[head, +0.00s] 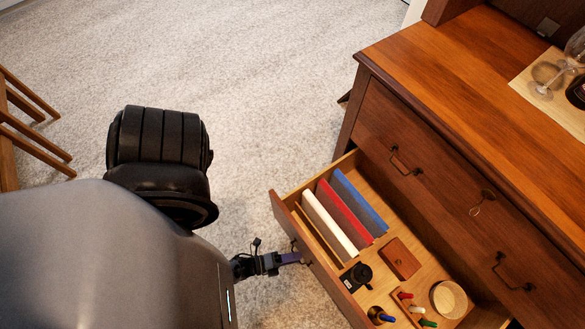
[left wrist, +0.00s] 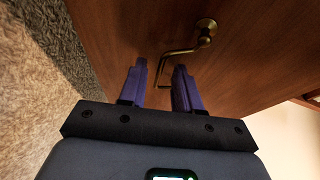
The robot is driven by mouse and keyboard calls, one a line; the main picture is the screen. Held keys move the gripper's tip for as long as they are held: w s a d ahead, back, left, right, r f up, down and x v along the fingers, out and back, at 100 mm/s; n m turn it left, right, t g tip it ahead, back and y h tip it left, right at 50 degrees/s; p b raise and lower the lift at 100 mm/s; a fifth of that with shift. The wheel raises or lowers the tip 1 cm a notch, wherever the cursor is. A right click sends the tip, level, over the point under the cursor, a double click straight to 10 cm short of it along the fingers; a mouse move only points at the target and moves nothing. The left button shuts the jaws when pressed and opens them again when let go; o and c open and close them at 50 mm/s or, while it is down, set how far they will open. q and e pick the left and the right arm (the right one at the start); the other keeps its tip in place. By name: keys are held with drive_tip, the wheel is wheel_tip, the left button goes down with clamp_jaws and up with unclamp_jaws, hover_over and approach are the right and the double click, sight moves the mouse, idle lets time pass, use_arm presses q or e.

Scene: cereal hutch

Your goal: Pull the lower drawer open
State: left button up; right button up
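The lower drawer (head: 312,250) of the brown wooden hutch (head: 440,95) stands pulled well out, with its contents showing from above. My left gripper (head: 290,258) is at the outside of the drawer front, by its handle. In the left wrist view, the two purple fingers (left wrist: 160,88) are apart, pointing at the drawer front (left wrist: 115,40). The brass handle (left wrist: 178,52) reaches down between the fingertips, nearer the right finger. I see a gap between the fingers, and no firm grip on the handle. My right gripper is not in view.
The drawer holds blue, red and white upright files (head: 344,208), a black camera-like item (head: 357,276), a wooden box (head: 400,258), a round bowl (head: 448,299) and several markers. The upper drawer (head: 430,165) is shut. Carpet (head: 270,90) is clear; a wooden chair (head: 30,125) stands left.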

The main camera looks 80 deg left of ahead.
use_arm(q)
drive_tip(key=shift+s, duration=0.15)
drive_tip(key=s+r+p, duration=0.1)
drive_tip(key=s+r, duration=0.1)
drive_tip(key=s, duration=0.8)
drive_tip(key=shift+s+d+p, duration=0.15)
drive_tip(key=shift+s+p, duration=0.1)
drive_tip(key=shift+p, duration=0.05)
